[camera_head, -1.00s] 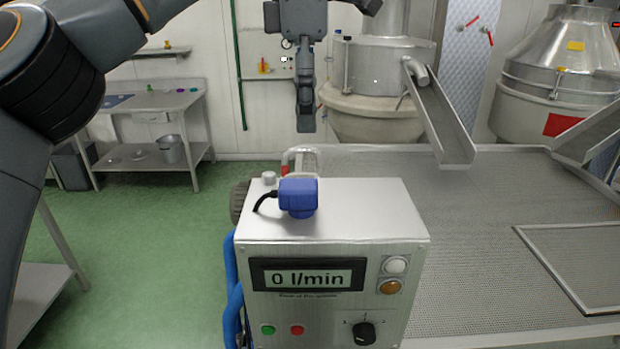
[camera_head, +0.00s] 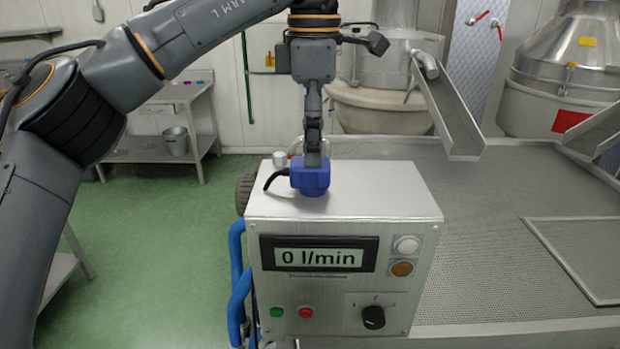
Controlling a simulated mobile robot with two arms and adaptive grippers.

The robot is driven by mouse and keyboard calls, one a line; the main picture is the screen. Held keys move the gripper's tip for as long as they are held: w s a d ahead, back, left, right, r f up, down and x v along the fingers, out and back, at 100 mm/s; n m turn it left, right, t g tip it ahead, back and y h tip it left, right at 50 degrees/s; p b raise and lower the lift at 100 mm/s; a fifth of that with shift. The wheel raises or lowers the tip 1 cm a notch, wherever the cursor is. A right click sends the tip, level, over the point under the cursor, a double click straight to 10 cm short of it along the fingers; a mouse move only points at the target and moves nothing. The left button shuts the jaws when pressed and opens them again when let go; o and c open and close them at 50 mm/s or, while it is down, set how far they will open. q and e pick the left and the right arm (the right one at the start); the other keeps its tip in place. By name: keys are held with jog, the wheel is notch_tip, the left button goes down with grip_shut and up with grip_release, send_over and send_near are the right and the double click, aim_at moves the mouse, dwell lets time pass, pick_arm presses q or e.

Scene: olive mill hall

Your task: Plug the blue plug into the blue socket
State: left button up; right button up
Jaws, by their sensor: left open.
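The blue plug (camera_head: 311,179) with its black cable lies on top of the metal control box (camera_head: 385,190), toward its left side. My left gripper (camera_head: 313,160) points straight down and its fingertips are right at the top of the plug. It is open, seen edge-on. I cannot tell whether the fingers touch the plug. No blue socket can be made out in this view. My right gripper is not in view.
The box front has a display (camera_head: 319,257) reading 0 l/min, several buttons and a black knob (camera_head: 373,317). A perforated metal table (camera_head: 500,230) fills the right. A side table with a bucket (camera_head: 176,141) stands at the back left. Green floor is clear at left.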

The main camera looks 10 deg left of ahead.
aim_at(310, 176)
pick_arm(q)
jog(key=shift+d, duration=0.1)
jog(key=f, duration=0.1)
jog(key=f+p, duration=0.1)
jog(key=f, duration=0.1)
jog(key=f+p, duration=0.1)
jog(key=shift+w+a+f, duration=0.1)
jog(key=shift+a+f, duration=0.2)
jog(key=shift+a, duration=0.05)
jog(key=shift+f, duration=0.3)
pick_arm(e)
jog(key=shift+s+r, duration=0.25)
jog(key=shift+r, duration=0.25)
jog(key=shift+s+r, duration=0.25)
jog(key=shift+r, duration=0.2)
pick_arm(q)
jog(key=shift+d, duration=0.1)
jog(key=c, duration=1.2)
jog(key=shift+o, duration=0.2)
